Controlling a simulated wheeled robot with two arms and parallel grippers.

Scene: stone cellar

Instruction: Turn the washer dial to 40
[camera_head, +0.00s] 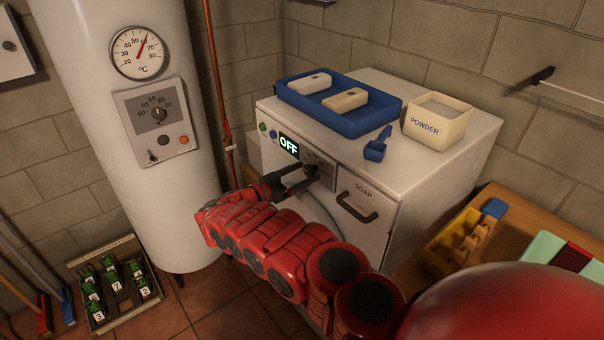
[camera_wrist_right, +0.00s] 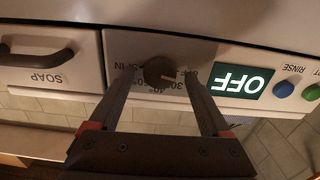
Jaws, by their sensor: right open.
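The white washer (camera_head: 275,145) stands against the wall, its lit display (camera_head: 289,145) reading OFF. Its dark round dial (camera_wrist_right: 159,69) sits on a grey panel beside the soap drawer (camera_head: 360,206). The wrist view is upside down; marks such as OFF, 30, 40 and SPIN show around the dial, partly covered by the fingers. The dial's pointer is too small to read. My right gripper (camera_wrist_right: 161,77) is open, with one finger on each side of the dial; I cannot tell whether they touch it. In the head view this gripper (camera_head: 311,177) reaches the panel. My left gripper is out of view.
A blue tray (camera_head: 376,125) with two bars, a blue scoop (camera_head: 376,149) and a powder box (camera_head: 437,120) stand on the washer. A boiler (camera_head: 165,190) stands left, a wooden bench (camera_head: 515,243) right.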

